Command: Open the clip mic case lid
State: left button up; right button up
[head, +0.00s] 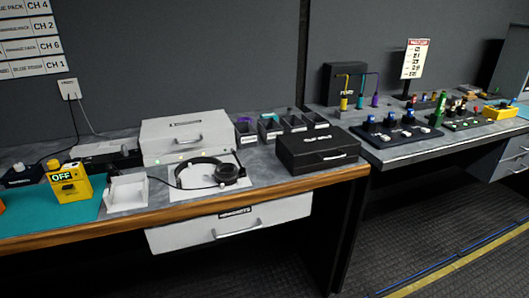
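A black case (318,153) with a shut lid sits near the right end of the wood-edged bench. It has a pale label on top, too small to read, and a handle on its front face; it looks like the clip mic case. A light grey case (187,132), also shut and with a handle, stands further left at the back of the bench. Neither of my grippers is in view.
Headphones (212,173) lie on a white sheet left of the black case. Small dark bins (270,129) stand behind it. An open white tray (127,192) and yellow box (69,183) are further left. A drawer (232,222) hangs below the bench. A second bench (420,148) stands right.

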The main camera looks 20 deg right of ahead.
aim_at(322, 144)
jog(key=z, duration=0.55)
jog(key=k, duration=0.65)
jog(key=z, duration=0.95)
jog(key=i, duration=1.5)
jog(key=u, duration=0.9)
